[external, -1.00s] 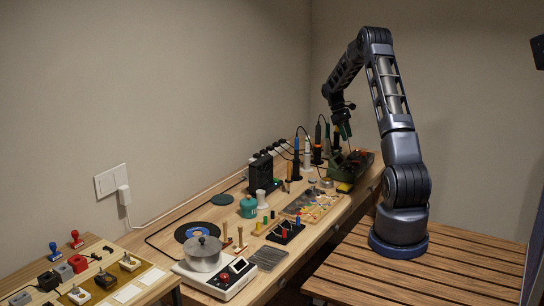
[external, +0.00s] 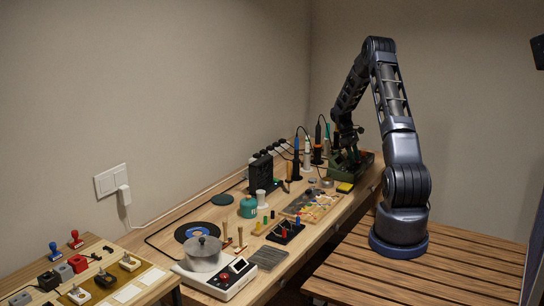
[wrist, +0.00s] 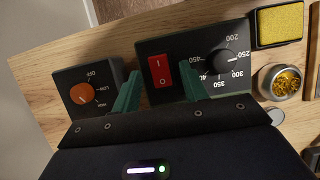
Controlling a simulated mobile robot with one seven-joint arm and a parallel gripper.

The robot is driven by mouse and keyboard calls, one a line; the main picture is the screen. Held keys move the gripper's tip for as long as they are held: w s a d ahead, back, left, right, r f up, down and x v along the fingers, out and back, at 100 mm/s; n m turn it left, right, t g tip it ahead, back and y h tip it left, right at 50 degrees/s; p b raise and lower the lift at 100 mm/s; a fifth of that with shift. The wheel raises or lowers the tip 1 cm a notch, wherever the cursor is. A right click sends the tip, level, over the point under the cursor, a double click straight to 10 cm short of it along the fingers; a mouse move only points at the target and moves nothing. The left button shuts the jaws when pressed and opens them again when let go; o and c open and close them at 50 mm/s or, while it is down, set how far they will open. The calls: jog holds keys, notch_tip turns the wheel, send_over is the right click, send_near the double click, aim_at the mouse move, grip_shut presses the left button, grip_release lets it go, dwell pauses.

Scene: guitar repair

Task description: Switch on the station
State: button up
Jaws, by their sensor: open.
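The station is a dark box (wrist: 200,47) in the wrist view, with a red rocker switch (wrist: 160,71) marked I and O and a black temperature dial (wrist: 220,62). My gripper (wrist: 160,68) is open, its two green fingers on either side of the red switch in the picture. I cannot tell whether the fingers touch the box or which way the rocker is pressed. In the external view my gripper (external: 346,158) is low over the far end of the bench, and the switch is too small to see.
A second dark box with an orange knob (wrist: 82,94) marked OFF, LOW and HIGH stands left of the station. A yellow sponge (wrist: 280,24) and a round tin of brassy wool (wrist: 286,82) are on the right. Soldering-iron-like tools (external: 318,142) stand upright nearby.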

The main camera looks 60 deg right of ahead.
jog(key=shift+f, duration=0.1)
jog(key=shift+c, duration=0.4)
grip_shut()
jog(key=shift+s+t, duration=0.25)
jog(key=shift+t, duration=0.15)
jog(key=shift+s+t, duration=0.25)
jog(key=shift+t, duration=0.95)
jog(key=shift+o, duration=0.4)
grip_release()
